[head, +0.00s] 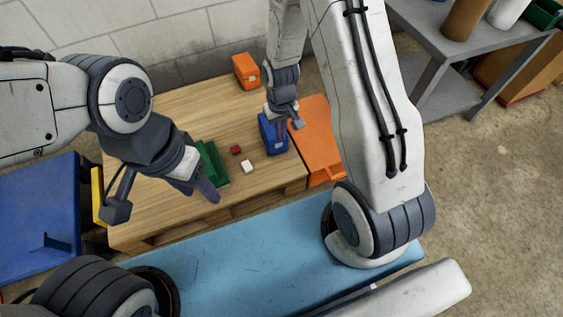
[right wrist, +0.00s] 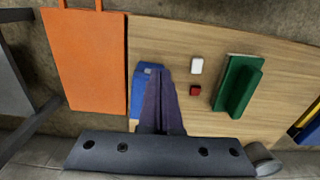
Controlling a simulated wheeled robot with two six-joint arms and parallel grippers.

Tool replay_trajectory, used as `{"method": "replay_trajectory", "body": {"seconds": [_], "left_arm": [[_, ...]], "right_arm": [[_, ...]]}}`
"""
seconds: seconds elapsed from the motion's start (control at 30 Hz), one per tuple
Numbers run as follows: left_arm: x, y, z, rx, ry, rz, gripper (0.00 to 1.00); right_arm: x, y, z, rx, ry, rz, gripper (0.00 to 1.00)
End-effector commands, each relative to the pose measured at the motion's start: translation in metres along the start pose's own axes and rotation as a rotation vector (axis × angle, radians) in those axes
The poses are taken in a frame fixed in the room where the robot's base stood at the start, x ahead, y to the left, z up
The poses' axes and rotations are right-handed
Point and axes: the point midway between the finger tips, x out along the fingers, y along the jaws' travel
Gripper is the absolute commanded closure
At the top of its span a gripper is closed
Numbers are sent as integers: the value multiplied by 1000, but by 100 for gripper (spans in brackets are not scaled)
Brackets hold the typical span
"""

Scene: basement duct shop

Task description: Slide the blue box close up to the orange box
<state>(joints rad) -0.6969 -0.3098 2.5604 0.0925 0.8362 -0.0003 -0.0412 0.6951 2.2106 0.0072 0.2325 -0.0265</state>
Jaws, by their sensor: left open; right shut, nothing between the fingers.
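The blue box (head: 271,139) stands upright on the wooden table near its right edge. The orange box (head: 246,71) stands at the table's back, with a clear gap of bare wood between them. My right gripper (head: 283,127) is shut and empty at the blue box. In the right wrist view its fingers (right wrist: 160,106) cover part of the blue box (right wrist: 142,88); whether they touch it I cannot tell. The orange box does not show in that view. My left gripper (head: 197,190) is open and empty over the table's front left, beside a green piece.
A green piece (head: 213,163), a small red block (head: 236,150) and a small white block (head: 247,166) lie on the table (head: 190,115). A large orange bin or panel (head: 318,140) adjoins the table's right side. A grey wall stands behind.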

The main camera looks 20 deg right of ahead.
Motion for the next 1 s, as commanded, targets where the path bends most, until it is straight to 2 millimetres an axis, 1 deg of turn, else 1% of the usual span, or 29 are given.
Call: {"method": "replay_trajectory", "body": {"seconds": [0.03,0.1,0.23,0.37,0.43,0.8,0.83,0.9,1.0], "left_arm": [[23,-2,1,0,0,0,50],[32,-2,2,0,1,0,50],[39,-3,2,0,1,0,50],[46,-3,2,0,1,0,50],[53,-4,2,0,1,0,50],[105,-8,5,0,1,0,50],[109,-8,6,0,1,0,50],[115,-8,6,0,0,0,50],[122,-9,6,0,0,0,50]], "right_arm": [[32,7,0,16,-3,1,100],[48,13,-1,30,-4,1,100],[65,19,-2,44,-3,2,100],[77,20,-1,46,-4,2,100],[88,20,-1,46,-5,2,100],[168,20,-1,46,-5,2,100],[173,20,-1,46,-5,2,100],[170,20,-16,46,4,2,100],[168,21,-29,46,2,2,100]]}}
